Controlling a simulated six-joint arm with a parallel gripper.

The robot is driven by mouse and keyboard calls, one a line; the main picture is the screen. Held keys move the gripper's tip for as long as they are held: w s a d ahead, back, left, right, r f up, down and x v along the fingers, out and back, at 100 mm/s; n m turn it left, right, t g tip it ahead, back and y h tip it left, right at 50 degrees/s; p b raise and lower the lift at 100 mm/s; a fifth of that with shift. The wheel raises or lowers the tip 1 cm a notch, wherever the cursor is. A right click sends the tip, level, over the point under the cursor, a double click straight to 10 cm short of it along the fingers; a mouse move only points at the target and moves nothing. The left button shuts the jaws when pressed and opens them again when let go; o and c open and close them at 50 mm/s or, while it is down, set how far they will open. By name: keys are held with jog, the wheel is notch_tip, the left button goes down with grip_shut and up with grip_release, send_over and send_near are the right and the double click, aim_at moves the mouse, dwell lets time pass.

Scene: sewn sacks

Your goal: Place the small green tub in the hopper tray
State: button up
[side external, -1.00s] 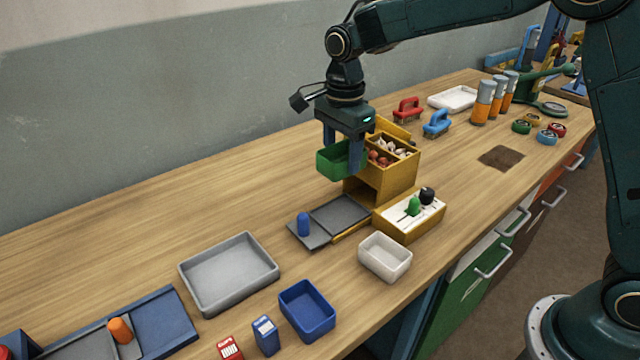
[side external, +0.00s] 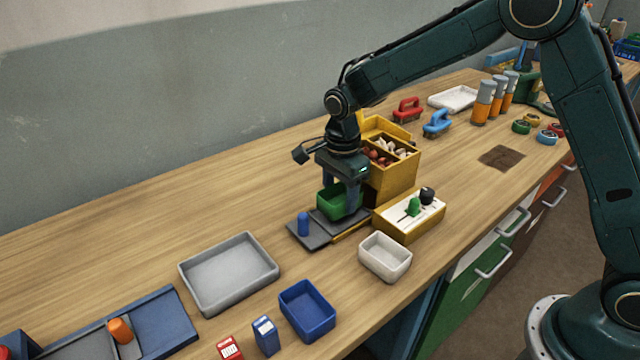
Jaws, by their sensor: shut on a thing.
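The small green tub (side external: 333,203) is held in my gripper (side external: 342,196), which points straight down. The tub is level, over the dark grey hopper tray (side external: 338,228) at the foot of the yellow hopper (side external: 390,182). I cannot tell whether its base touches the tray or hangs just above it. The tub hides the back part of the tray. The hopper's upper compartments hold small red-brown and pale pieces.
A blue peg (side external: 303,224) stands on a grey plate at the tray's left. A yellow lever box (side external: 408,222) is close on the right, with a white bin (side external: 385,258) in front. A grey tray (side external: 229,274) and blue bin (side external: 307,311) lie front left. The table behind left is clear.

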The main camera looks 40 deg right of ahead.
jog(key=shift+f, duration=0.9)
jog(key=shift+f, duration=0.1)
jog(key=o, duration=0.9)
jog(key=shift+o, duration=0.2)
notch_tip(320, 180, up, 12)
